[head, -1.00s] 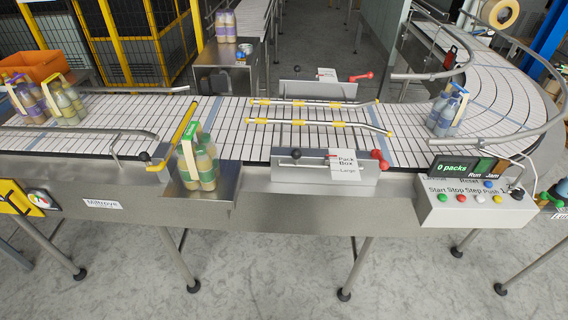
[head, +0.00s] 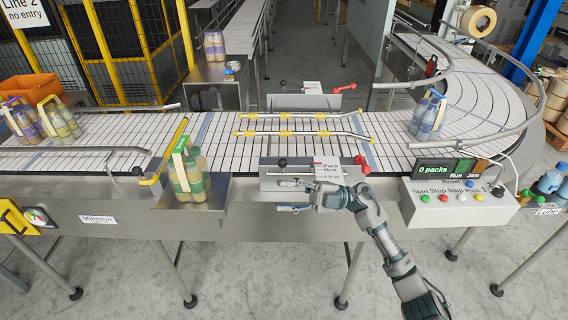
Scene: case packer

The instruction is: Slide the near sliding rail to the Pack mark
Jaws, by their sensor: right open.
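The near sliding rail (head: 285,133), a silver bar with yellow sleeves, lies along the conveyor's near side. In front of it is a grey mount (head: 265,178) with a black knob (head: 282,162) at left and a red-knobbed lever (head: 365,169) at right. A white label plate (head: 327,171) on the mount reads Pack, Box and Large; its finer marks are too small to read. My right gripper (head: 283,196) is open and empty, fingers pointing left, in front of the mount's lower part and below the black knob. It partly covers the mount's lower edge. My left gripper is out of view.
A far rail (head: 300,114) runs parallel, with its own red lever behind. A bottle pack (head: 188,172) stands on the near left shelf, and another pack (head: 427,116) stands on the belt at right. The button box (head: 460,208) is right of my right arm.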

